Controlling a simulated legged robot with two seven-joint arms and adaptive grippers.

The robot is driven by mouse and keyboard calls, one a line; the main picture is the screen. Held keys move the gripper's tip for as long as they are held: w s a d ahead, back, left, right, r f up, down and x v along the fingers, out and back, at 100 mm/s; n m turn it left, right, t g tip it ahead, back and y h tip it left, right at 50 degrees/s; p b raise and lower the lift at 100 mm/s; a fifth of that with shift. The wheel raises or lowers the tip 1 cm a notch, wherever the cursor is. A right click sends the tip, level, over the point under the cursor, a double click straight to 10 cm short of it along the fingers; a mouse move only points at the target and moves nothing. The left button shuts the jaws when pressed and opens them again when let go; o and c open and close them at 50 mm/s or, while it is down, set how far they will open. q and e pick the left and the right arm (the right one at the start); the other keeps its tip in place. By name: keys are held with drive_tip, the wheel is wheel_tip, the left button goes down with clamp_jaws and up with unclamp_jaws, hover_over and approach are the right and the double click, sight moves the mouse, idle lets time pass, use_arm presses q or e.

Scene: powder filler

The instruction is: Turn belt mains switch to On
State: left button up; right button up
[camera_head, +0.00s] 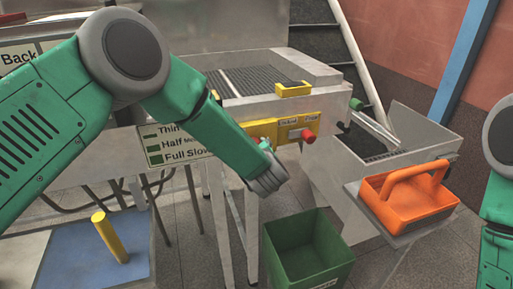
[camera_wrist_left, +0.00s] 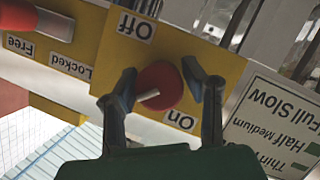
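The belt mains switch is a round red knob (camera_wrist_left: 165,86) on a yellow panel (camera_wrist_left: 225,62), seen upside down in the left wrist view. Its pale pointer faces left, between the Off label (camera_wrist_left: 136,25) and the On label (camera_wrist_left: 180,120). My left gripper (camera_wrist_left: 163,78) is open, with one dark finger on each side of the knob; whether either finger touches it is unclear. In the head view my left gripper (camera_head: 266,146) is at the yellow panel (camera_head: 290,126) and mostly hides the switch. Of my right arm only green links show at the right edge; its gripper is out of view.
A second red knob (camera_head: 308,136) is at the panel's right end, close to my left gripper. A speed sign (camera_head: 175,144) hangs left of it. A green bin (camera_head: 307,250) stands below. An orange carrier (camera_head: 408,194) is on the right.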

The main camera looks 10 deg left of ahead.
use_arm(q)
drive_tip(key=shift+o, duration=1)
drive_tip(key=shift+s+f, duration=0.1)
drive_tip(key=shift+f, duration=0.1)
drive_tip(key=shift+r, duration=0.1)
drive_tip(key=shift+d, duration=0.1)
drive_tip(key=shift+r, duration=0.15)
drive_tip(key=v, duration=1.1)
drive_tip(key=shift+s+d, duration=0.15)
drive_tip(key=shift+s, duration=0.2)
